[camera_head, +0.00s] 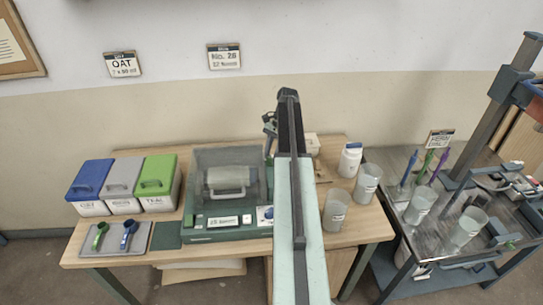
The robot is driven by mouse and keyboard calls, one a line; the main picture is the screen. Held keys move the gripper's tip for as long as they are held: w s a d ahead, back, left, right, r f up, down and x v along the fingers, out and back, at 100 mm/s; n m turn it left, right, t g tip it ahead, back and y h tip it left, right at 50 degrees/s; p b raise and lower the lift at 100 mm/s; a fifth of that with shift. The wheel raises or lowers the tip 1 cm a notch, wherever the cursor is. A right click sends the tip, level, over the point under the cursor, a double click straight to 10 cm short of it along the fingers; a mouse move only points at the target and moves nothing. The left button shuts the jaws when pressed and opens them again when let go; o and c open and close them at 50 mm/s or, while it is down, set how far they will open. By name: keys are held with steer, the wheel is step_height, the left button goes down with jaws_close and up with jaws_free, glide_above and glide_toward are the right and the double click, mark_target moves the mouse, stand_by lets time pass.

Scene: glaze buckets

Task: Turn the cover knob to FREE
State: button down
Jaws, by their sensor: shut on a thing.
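The green-based machine (225,225) stands on the wooden table with a grey see-through cover (228,162) over it. A pale drum-like part with a handle shows through the cover. My arm reaches up the middle of the picture and hides the machine's right edge. My gripper (269,138) shows only as a small dark shape left of the arm, by the cover's back right corner. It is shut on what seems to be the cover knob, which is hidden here. I cannot read the knob's setting.
Blue, grey and green lidded bins (122,182) stand left of the machine, with a tray (115,240) holding two scoops in front. Cups (336,211) and a white bottle (350,160) stand right of my arm. A metal cart (405,205) adjoins the table's right.

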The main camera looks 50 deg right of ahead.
steer(key=shift+n, duration=0.3)
steer(key=c, duration=1)
jaws_free()
steer(key=shift+c, duration=0.2)
steer(key=shift+w+d+r+p, duration=0.1)
steer(key=shift+r+p, duration=0.35)
steer(key=shift+p, duration=0.05)
steer(key=p+v, duration=0.6)
steer(key=v, duration=0.1)
